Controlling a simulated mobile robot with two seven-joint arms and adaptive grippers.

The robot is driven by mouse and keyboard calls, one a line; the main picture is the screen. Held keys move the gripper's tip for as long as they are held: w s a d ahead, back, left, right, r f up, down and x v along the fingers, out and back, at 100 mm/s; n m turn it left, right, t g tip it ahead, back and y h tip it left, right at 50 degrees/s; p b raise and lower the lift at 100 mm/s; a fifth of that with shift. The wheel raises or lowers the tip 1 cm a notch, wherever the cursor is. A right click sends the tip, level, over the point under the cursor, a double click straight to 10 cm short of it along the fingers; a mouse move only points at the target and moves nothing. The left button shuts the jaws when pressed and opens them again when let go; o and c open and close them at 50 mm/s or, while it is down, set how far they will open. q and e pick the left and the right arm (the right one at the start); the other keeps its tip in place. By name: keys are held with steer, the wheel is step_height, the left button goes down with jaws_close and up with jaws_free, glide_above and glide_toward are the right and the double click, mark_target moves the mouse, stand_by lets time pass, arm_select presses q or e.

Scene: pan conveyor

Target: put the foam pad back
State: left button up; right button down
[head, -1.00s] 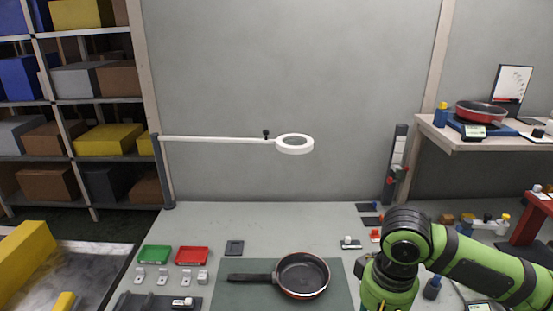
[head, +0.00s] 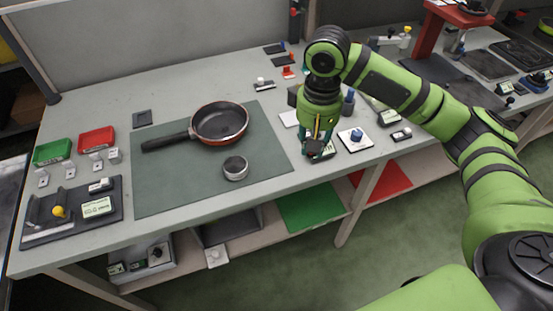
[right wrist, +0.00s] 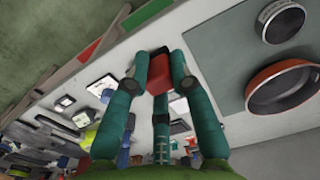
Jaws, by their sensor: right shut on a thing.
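My right gripper (head: 318,143) hangs over the table's front edge area, to the right of the green-grey mat. In the right wrist view, my right gripper (right wrist: 160,80) is shut on a small red block-like piece (right wrist: 158,72), which appears to be the foam pad. In the head view, the fingers largely hide this piece, and its height above the table is hard to judge. My left gripper is not in view.
A frying pan (head: 220,122) and a small round pot-like part (head: 235,168) stand on the mat (head: 180,190). Green (head: 62,150) and red (head: 97,140) trays are at left.

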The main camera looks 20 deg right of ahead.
glide_above(277, 164)
step_height(277, 164, down, 5)
steer(key=shift+w+f+p, duration=0.1)
steer(key=shift+p, duration=0.25)
steer(key=shift+f, duration=2.05)
steer(key=shift+p, duration=0.3)
steer(key=c, duration=1.1)
jaws_free()
steer(key=shift+f, duration=0.15)
step_height(277, 164, up, 12)
steer(key=shift+r+b, duration=0.2)
steer(key=shift+b, duration=0.45)
